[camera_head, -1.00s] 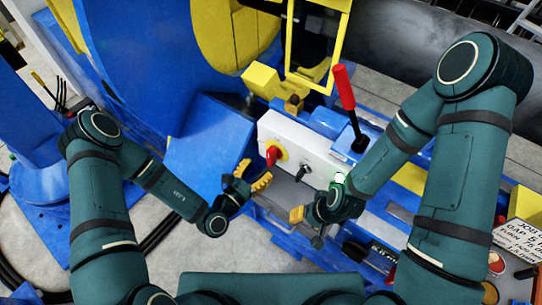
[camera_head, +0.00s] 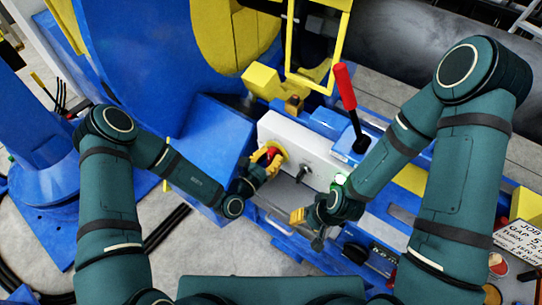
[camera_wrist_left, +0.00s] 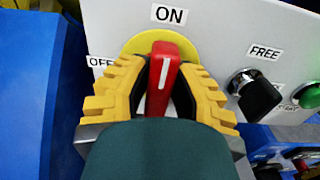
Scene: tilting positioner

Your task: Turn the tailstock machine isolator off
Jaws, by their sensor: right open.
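The tailstock machine isolator is a red handle (camera_head: 271,153) on a yellow plate, at the left end of a white panel (camera_head: 308,152). In the left wrist view the red handle (camera_wrist_left: 163,82) stands nearly upright, its white line towards the ON label (camera_wrist_left: 170,14). The OFF label (camera_wrist_left: 100,62) is to its left, partly covered. My left gripper (camera_head: 264,163) is at the isolator, its yellow fingers (camera_wrist_left: 162,72) on both sides of the handle. Whether they press on it is unclear. My right gripper (camera_head: 304,224) is open and empty, below and right of the panel.
A black selector (camera_wrist_left: 254,92) labelled FREE and a green button (camera_wrist_left: 307,95) are right of the isolator. A red-topped lever (camera_head: 345,88) rises behind the panel. A blue housing (camera_head: 208,140) stands close on the left, and a yellow frame (camera_head: 290,45) is above.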

